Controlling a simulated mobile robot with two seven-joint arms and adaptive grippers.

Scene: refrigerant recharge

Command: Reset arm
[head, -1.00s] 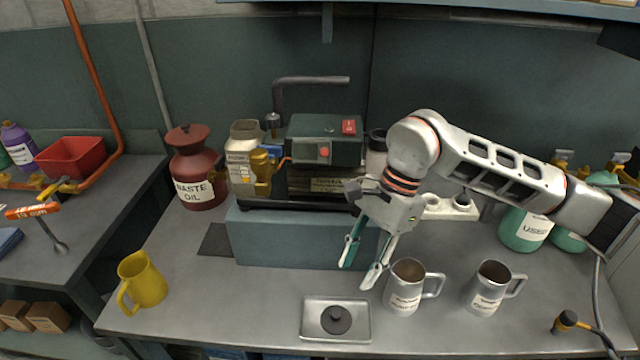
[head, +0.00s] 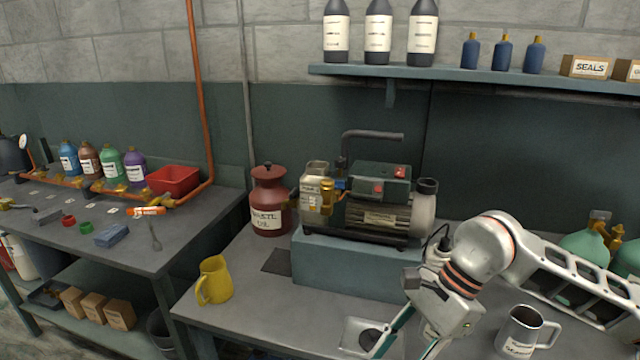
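My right arm comes in from the right edge, bent at a silver joint with orange rings. Its gripper (head: 406,346) points down at the bottom of the head view, over the bench beside a small metal tray (head: 352,332) with a dark round piece. The fingers are spread apart with nothing visible between them; their lower ends are at or beyond the bottom edge. The arm covers part of the bench and the space right of the pump (head: 378,212). My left gripper is not in view.
The pump stands on a blue-grey block (head: 345,270). A red waste oil can (head: 268,200) and yellow jug (head: 215,281) are to the left. A metal mug (head: 522,332) stands right of the gripper. A bottle shelf (head: 470,75) runs above. Bare bench lies between jug and tray.

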